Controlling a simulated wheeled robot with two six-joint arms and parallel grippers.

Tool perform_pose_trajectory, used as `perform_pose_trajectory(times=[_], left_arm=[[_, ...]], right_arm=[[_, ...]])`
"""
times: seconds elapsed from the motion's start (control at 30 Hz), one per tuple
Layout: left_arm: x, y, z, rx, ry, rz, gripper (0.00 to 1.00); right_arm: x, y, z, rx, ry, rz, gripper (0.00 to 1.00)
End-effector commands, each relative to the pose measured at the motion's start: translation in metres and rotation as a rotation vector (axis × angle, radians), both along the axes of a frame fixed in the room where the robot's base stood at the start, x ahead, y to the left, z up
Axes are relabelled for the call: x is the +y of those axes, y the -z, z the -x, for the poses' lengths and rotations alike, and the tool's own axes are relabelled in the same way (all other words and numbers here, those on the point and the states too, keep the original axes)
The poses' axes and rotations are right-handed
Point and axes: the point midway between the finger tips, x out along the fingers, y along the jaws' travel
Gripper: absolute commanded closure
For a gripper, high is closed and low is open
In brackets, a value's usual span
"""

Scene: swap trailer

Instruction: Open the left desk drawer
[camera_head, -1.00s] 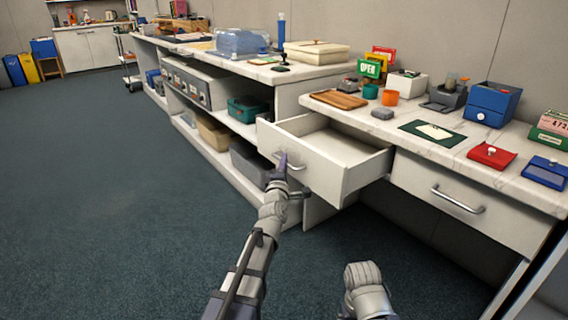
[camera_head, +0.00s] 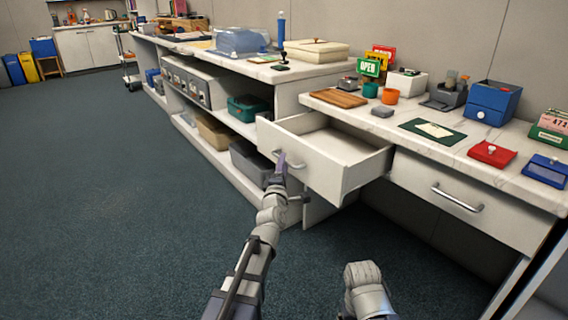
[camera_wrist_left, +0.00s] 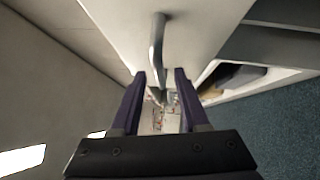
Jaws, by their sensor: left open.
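The left desk drawer (camera_head: 318,150) is pulled well out from under the marble-topped desk, and its inside looks empty. Its front carries a metal bar handle (camera_head: 290,161). My left gripper (camera_head: 281,160) is at this handle, in front of the drawer's face. In the left wrist view the handle (camera_wrist_left: 158,45) stands ahead of and between the two purple fingers (camera_wrist_left: 160,85). The fingers are apart, with gaps on both sides of the bar. Of my right arm only a grey end part shows at the bottom of the head view; its fingers are not visible.
The right desk drawer (camera_head: 470,199) is closed. The desk top (camera_head: 397,123) bears a wooden board (camera_head: 338,98), a blue box (camera_head: 491,103), a red box (camera_head: 492,153) and other items. A shelf unit with a teal bin (camera_head: 247,109) stands to the left. The carpet (camera_head: 110,190) at left is clear.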

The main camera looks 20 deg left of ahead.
Motion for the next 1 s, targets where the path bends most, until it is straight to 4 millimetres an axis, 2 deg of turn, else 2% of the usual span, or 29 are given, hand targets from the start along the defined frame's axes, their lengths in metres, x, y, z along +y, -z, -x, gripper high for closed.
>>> perform_pose_trajectory(times=[0.03,0.1,0.3,0.63,0.73,0.87,1.0], left_arm=[[-0.002,0.002,0.013,0.000,0.000,-0.001,0.55],[-0.003,0.004,0.024,0.000,0.000,-0.001,0.55],[-0.007,0.007,0.051,0.000,0.000,-0.001,0.55],[-0.007,0.007,0.052,0.001,0.001,-0.002,0.55],[-0.013,0.014,0.052,0.033,0.020,-0.038,0.55],[-0.036,0.045,0.053,0.186,0.112,-0.205,0.55],[-0.067,0.105,0.070,0.444,0.292,-0.507,0.55]], right_arm=[[0.000,0.002,0.000,0.000,0.000,0.000,0.14],[0.000,0.004,0.000,0.000,0.000,0.000,0.14],[0.000,0.007,0.000,-0.001,0.000,0.000,0.14],[0.000,0.007,0.000,-0.001,0.000,0.000,0.14],[0.000,0.007,0.000,-0.001,0.000,0.000,0.14],[0.000,0.007,0.000,-0.001,0.000,0.000,0.14],[0.000,0.007,0.000,-0.001,0.000,0.000,0.14]])
